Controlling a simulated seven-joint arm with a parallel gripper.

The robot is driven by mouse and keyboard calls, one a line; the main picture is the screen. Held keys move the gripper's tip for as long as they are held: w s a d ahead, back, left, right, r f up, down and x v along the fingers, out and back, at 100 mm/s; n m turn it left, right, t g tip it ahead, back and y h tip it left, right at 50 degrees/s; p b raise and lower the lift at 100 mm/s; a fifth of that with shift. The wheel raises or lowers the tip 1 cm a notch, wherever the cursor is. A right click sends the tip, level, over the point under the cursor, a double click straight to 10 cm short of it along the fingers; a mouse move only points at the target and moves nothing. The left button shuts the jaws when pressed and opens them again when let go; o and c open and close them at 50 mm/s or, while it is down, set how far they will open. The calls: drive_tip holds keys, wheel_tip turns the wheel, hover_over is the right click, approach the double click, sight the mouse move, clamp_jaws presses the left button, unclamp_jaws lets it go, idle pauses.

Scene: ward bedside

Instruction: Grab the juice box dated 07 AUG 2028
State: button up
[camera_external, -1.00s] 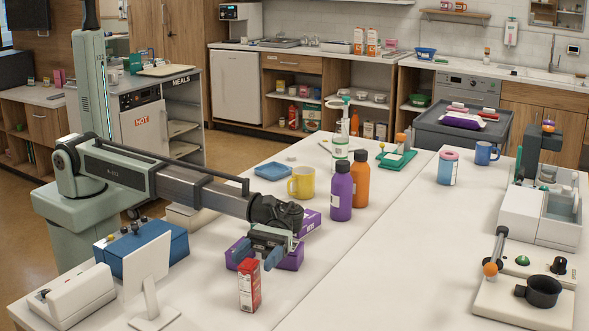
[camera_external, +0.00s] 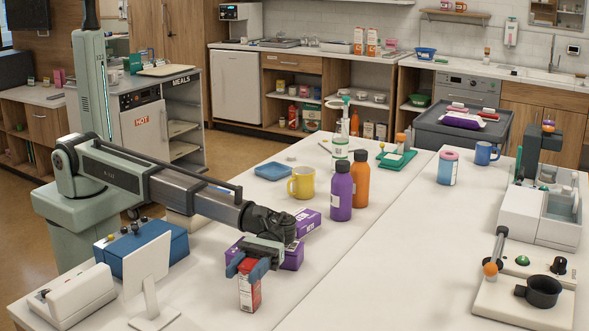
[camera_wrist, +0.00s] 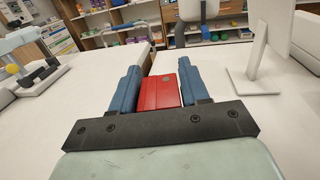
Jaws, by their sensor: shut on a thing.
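A red and white juice box (camera_external: 249,295) stands upright on the white table near its front. My gripper (camera_external: 247,270) is over its top, with the blue fingers shut on its two sides. In the wrist view the red top of the juice box (camera_wrist: 161,92) sits between the two blue fingers of my gripper (camera_wrist: 157,88). I cannot read any date on the box.
Purple boxes (camera_external: 292,257) lie just behind my gripper. A white stand with a panel (camera_external: 148,268) is at its left. A purple bottle (camera_external: 341,192), an orange bottle (camera_external: 360,180) and a yellow mug (camera_external: 302,183) stand farther back. The table right of the juice box is clear.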

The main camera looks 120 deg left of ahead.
clamp_jaws()
idle(0.3)
